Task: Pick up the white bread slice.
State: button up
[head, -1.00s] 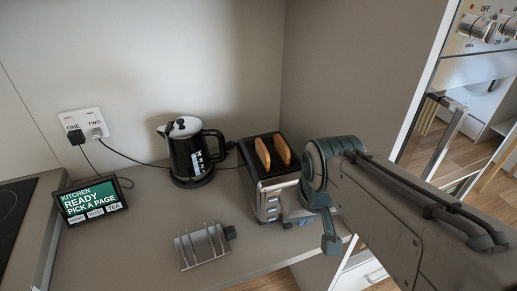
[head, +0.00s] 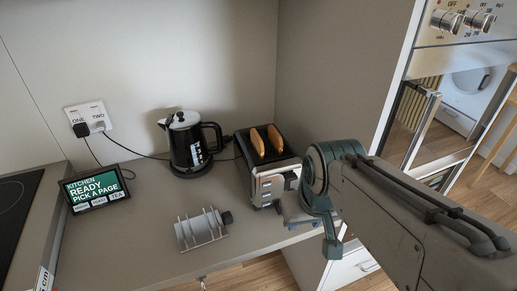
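Two upright bread slices stand side by side in the slots of a black and silver toaster (head: 273,184): a left slice (head: 257,142) and a right slice (head: 275,138). Both look golden tan, and neither is clearly white. Only their upper parts show above the slots. My gripper (head: 288,205) is mostly hidden by my grey-green arm. Only a pale part with small dark blue bits shows low by the toaster's front right corner, below the level of the slices. I cannot see whether its fingers are open or whether they touch the toaster.
A black kettle (head: 188,146) stands left of the toaster. A metal toast rack (head: 201,229) with upright wires sits near the counter's front edge and looks empty. Cords run from a wall socket (head: 90,117). A tall panel (head: 340,70) rises at right.

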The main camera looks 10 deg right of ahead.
aim_at(256, 141)
jog(key=k, duration=0.25)
jog(key=z, duration=0.85)
jog(key=i, duration=0.6)
jog(key=u, duration=1.25)
